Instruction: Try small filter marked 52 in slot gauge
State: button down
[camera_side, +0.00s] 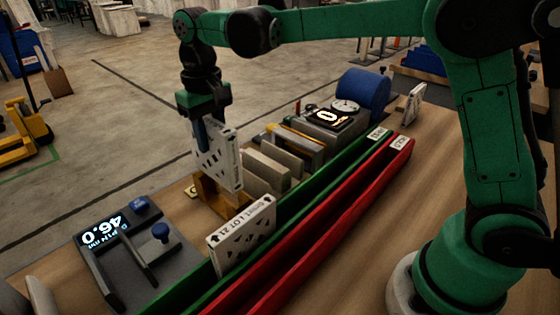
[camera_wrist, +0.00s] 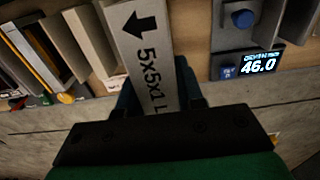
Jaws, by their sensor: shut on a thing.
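My gripper (camera_side: 203,132) points down and is shut on a white boxed filter (camera_side: 222,165), held upright. The filter's lower edge is close to an orange-brown holder (camera_side: 214,193); I cannot tell if they touch. In the wrist view the held filter (camera_wrist: 143,45) shows a black arrow and "5x5x1" between the fingers (camera_wrist: 155,92). No 52 is readable on it. In the wrist view the display (camera_wrist: 258,64) is at the right. I see no filter in the gauge.
Another white filter (camera_side: 243,236) stands by the green channel (camera_side: 300,183). A red channel (camera_side: 330,205) runs beside it. Several grey panels (camera_side: 265,165) stand behind the channels. A scale (camera_side: 330,117), a blue cylinder (camera_side: 363,92) and another filter (camera_side: 413,103) are farther back.

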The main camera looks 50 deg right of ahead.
aim_at(208, 120)
jog(key=shift+f, duration=1.7)
dwell(0.5)
jog(key=shift+r, duration=0.1)
dwell(0.8)
jog(key=shift+r, duration=3.85)
jog(key=shift+f, duration=2.15)
jog(key=shift+f, duration=1.1)
